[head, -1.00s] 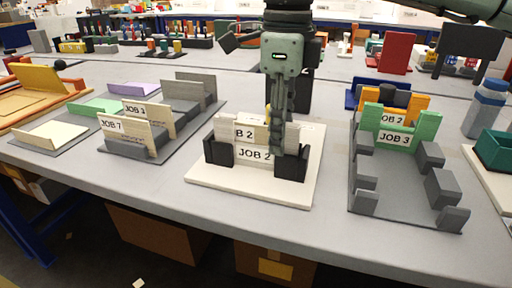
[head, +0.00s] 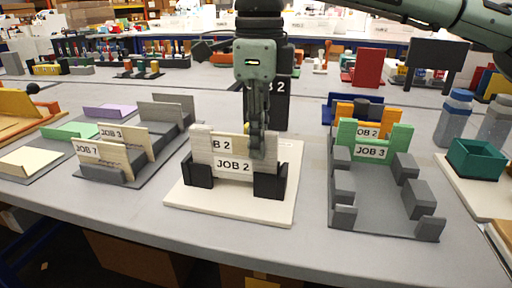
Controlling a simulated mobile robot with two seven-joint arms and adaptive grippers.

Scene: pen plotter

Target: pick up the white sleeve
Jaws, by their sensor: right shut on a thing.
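The white sleeve (head: 203,142) is a pale upright piece with a front card marked JOB 2. It stands upright between two black corner holders (head: 270,181) on a white base plate (head: 230,207). My right gripper (head: 257,150) points straight down and is shut on the sleeve's right end, in front of part of it. Another card, its label partly covered, shows behind the front one. Whether the sleeve's lower edge touches the base is hidden by the front holders. My left gripper is not in view.
A grey fixture (head: 375,217) with a green sleeve (head: 401,137) marked JOB 3 stands to the right. A grey rack (head: 150,160) with cards JOB 7 and JOB 3 stands to the left. A teal box (head: 475,160) is at far right. A dark panel stands close behind my gripper.

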